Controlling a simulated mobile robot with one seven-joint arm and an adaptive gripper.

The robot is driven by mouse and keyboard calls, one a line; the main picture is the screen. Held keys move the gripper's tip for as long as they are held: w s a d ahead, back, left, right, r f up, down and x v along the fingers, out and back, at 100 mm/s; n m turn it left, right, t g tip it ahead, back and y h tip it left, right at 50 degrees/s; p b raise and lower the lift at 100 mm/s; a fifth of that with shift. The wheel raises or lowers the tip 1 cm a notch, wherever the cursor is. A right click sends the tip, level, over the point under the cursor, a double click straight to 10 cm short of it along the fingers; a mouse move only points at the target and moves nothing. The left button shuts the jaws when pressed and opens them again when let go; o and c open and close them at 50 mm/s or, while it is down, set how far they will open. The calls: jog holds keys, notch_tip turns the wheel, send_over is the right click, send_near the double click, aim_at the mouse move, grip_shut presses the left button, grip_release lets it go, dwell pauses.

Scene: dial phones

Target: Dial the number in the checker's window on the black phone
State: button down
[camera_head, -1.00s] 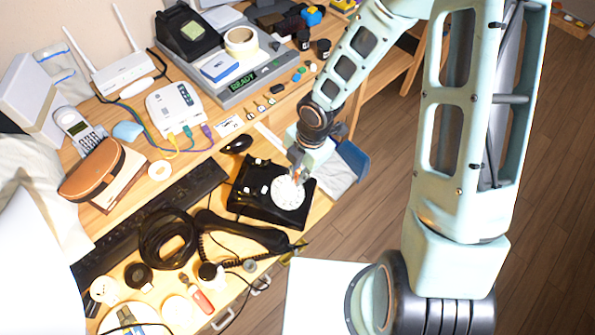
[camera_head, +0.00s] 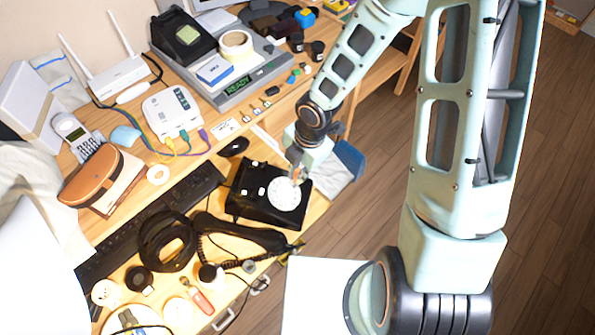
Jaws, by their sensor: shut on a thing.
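The black phone (camera_head: 244,203) lies on the wooden desk with its white round dial (camera_head: 284,195) facing up. Its black handset (camera_head: 240,233) lies off it, on the near side, with a coiled cord. The grey checker (camera_head: 222,100) stands at the back of the desk; its lit green window (camera_head: 238,88) reads READY. My gripper (camera_head: 297,174) is at the dial's upper right edge, pointing down. It is shut on a small orange-looking thing, too small to identify. Whether that thing touches the dial, I cannot tell.
A white router (camera_head: 107,75) and a white box with cables (camera_head: 172,109) stand behind. The desk's edge runs close to the phone's right side.

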notch_tip(320, 180, up, 6)
jog(key=d+p, duration=0.3)
jog(key=p, duration=0.4)
jog(key=shift+s+r, duration=0.2)
jog(key=shift+s, duration=0.05)
jog(key=shift+a, duration=0.1)
